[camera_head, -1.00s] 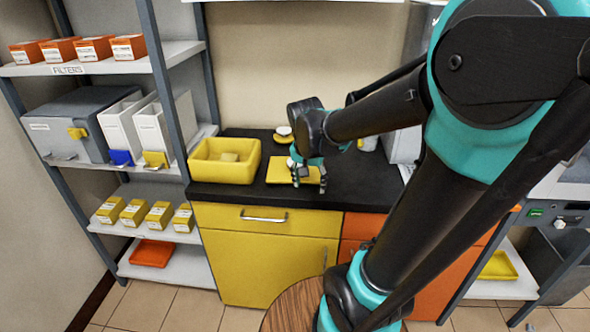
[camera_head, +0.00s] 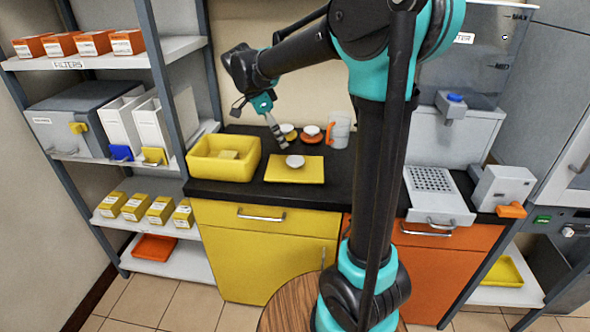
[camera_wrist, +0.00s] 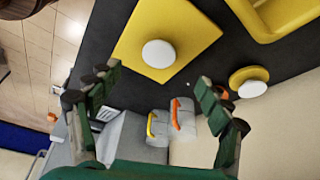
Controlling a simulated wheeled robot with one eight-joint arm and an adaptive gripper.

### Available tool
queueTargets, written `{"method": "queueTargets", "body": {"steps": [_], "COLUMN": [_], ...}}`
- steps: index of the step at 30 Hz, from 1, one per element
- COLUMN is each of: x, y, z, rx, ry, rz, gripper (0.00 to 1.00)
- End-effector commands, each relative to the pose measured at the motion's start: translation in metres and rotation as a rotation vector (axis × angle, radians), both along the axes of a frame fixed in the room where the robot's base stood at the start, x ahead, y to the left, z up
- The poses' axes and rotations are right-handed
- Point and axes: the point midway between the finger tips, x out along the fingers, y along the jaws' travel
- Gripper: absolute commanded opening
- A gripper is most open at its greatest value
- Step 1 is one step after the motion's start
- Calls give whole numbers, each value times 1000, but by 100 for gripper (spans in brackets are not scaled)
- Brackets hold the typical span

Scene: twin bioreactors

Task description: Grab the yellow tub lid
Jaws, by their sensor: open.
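The yellow tub lid (camera_head: 277,174) is a flat square plate with a white round knob (camera_head: 295,161). It lies flat on the dark counter, right of the open yellow tub (camera_head: 194,170). In the wrist view the lid (camera_wrist: 143,32) is at the top centre, its knob facing the camera, and a corner of the tub (camera_wrist: 240,8) shows top right. My gripper (camera_head: 281,140) is above the counter, behind and slightly left of the knob, apart from the lid. In the wrist view my gripper (camera_wrist: 153,85) has its fingers spread, with nothing between them.
Behind the lid are a round yellow lid (camera_head: 291,137) and a round orange lid (camera_head: 310,140), both with white knobs, and a clear mug with an orange handle (camera_head: 341,130). A shelf (camera_head: 182,48) stands left. A machine with a drip tray (camera_head: 436,205) is at right.

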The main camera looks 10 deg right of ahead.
Motion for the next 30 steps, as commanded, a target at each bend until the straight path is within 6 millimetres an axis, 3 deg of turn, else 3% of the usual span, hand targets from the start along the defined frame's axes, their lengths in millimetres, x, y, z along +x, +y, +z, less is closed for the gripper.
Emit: {"method": "queueTargets", "body": {"steps": [9,30], "x": [3,7], "y": [-22,-50], "z": [-52,-107], "rx": [0,1], "ry": [1,1], "rz": [0,1], "gripper": [78,78]}}
